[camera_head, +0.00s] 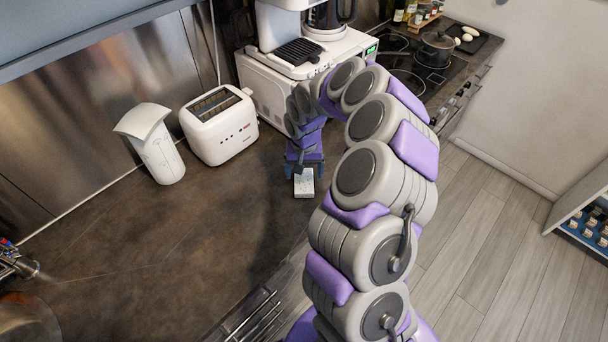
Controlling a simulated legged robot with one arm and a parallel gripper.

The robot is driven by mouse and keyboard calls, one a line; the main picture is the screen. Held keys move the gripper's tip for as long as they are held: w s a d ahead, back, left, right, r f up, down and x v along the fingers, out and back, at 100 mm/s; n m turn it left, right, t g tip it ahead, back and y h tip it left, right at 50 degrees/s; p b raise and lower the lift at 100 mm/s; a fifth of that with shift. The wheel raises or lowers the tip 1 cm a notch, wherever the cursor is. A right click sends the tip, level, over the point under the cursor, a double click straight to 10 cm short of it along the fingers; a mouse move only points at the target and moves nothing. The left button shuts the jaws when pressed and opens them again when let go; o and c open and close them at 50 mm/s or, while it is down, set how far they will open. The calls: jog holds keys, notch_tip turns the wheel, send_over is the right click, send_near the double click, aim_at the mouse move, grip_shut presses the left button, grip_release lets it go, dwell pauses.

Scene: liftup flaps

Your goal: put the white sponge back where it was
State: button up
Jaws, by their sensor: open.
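The white sponge (304,187) is a small pale block with a speckled top. It lies on the dark brown countertop (190,235), near its front edge. My gripper (304,170) is at the sponge's far end, pointing down at the counter. Its jaws are open, and the fingertips are small and partly hidden in this view. I cannot tell whether they touch the sponge. My purple and grey arm reaches in from the lower right.
A white toaster (220,126) and a white pitcher-like container (152,145) stand along the back wall. A white coffee machine (290,65) stands behind my gripper. A stove with a pot (437,49) is farther right. The counter left of the sponge is clear.

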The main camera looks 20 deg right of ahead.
aim_at(304, 180)
notch_tip(304, 180, up, 8)
jog(key=p, duration=0.1)
jog(key=s+a+r+n, duration=0.4)
jog(key=s+a+r, duration=0.6)
jog(key=s+r, duration=0.3)
jog(key=s+g, duration=0.1)
jog(key=s, duration=2.1)
jog(key=shift+s+a+r+n+g, duration=0.15)
jog(key=shift+s+a+n+g, duration=0.15)
jog(key=shift+s+a+g, duration=0.1)
jog(key=shift+o, duration=0.3)
jog(key=shift+o, duration=0.8)
jog(key=shift+w, duration=0.1)
